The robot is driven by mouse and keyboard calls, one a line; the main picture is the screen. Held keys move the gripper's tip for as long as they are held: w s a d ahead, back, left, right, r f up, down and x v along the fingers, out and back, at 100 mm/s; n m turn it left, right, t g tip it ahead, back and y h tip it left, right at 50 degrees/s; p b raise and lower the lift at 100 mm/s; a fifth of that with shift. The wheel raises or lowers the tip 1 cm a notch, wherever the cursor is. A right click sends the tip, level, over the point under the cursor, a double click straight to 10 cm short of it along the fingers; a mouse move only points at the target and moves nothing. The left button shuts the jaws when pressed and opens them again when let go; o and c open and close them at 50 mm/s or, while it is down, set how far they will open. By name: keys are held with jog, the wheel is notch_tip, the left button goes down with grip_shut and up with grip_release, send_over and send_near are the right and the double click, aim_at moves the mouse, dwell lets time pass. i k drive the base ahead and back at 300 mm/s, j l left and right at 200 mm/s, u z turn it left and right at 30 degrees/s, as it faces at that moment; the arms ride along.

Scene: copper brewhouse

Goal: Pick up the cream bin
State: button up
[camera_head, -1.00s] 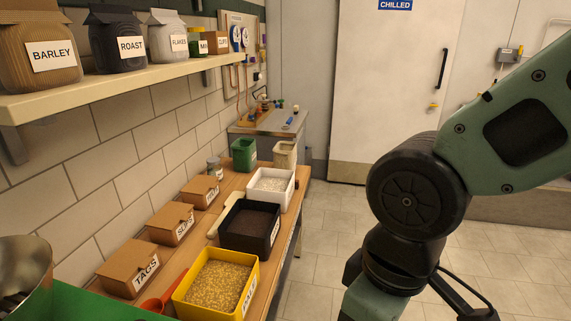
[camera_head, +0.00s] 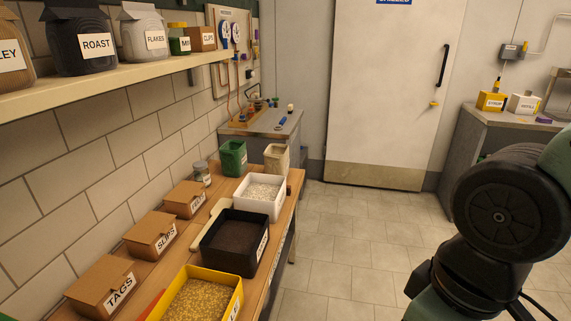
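The cream bin (camera_head: 276,158) is a small, upright, open-topped bin at the far right end of the wooden bench. It stands just right of a green bin (camera_head: 233,158) and behind the white tub of pale grain (camera_head: 262,193). The white tub hides a little of its lower front. My arm shows at the lower right, well to the right of the bench and apart from the cream bin. My gripper is outside the picture.
On the wooden bench (camera_head: 196,231) stand a black tub (camera_head: 235,241), a yellow tub (camera_head: 199,298) and labelled cardboard boxes along the wall. A loaded shelf (camera_head: 100,80) overhangs the left. The tiled floor (camera_head: 330,240) right of the bench is clear.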

aim_at(277, 159)
jog(key=i, duration=1.75)
jog(key=i+l+u, duration=0.1)
jog(key=i+u, duration=0.3)
jog(key=i, duration=0.2)
